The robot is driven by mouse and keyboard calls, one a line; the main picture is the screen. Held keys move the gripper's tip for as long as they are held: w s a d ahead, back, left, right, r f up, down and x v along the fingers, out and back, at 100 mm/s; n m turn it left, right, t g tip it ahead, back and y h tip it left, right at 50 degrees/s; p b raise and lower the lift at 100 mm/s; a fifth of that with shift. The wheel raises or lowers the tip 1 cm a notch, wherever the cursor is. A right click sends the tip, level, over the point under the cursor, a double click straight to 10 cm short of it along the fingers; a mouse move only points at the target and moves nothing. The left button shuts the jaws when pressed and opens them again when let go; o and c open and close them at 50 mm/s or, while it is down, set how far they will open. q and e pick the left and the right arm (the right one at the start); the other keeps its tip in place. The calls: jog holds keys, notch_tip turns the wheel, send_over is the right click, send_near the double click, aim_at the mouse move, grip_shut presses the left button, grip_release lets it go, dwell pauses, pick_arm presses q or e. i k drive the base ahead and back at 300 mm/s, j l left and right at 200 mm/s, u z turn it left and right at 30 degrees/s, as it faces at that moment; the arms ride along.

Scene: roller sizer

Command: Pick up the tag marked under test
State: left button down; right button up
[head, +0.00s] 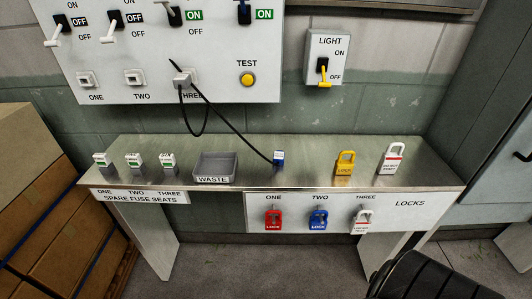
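A white tag with a red band (362,222) hangs at position THREE on the LOCKS panel; its small lettering seems to read UNDER TEST, but it is hard to make out. A second white tag with a red band (391,163) stands on the bench top at the right; its small print looks different and I cannot read it surely. Neither tag is touched by a gripper. No gripper fingers show; only a dark ribbed part, probably of my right arm, shows at the bottom right.
A yellow lock (345,163) stands left of the bench-top tag. A red lock (273,218) and a blue lock (318,219) hang at ONE and TWO. The bench (313,172) also bears a grey WASTE tray (215,179), several fuses and a cabled blue-white plug (279,158).

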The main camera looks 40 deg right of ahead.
aim_at(359, 225)
jog(key=z, duration=2.15)
jog(key=l+u, duration=0.1)
jog(key=u, duration=0.35)
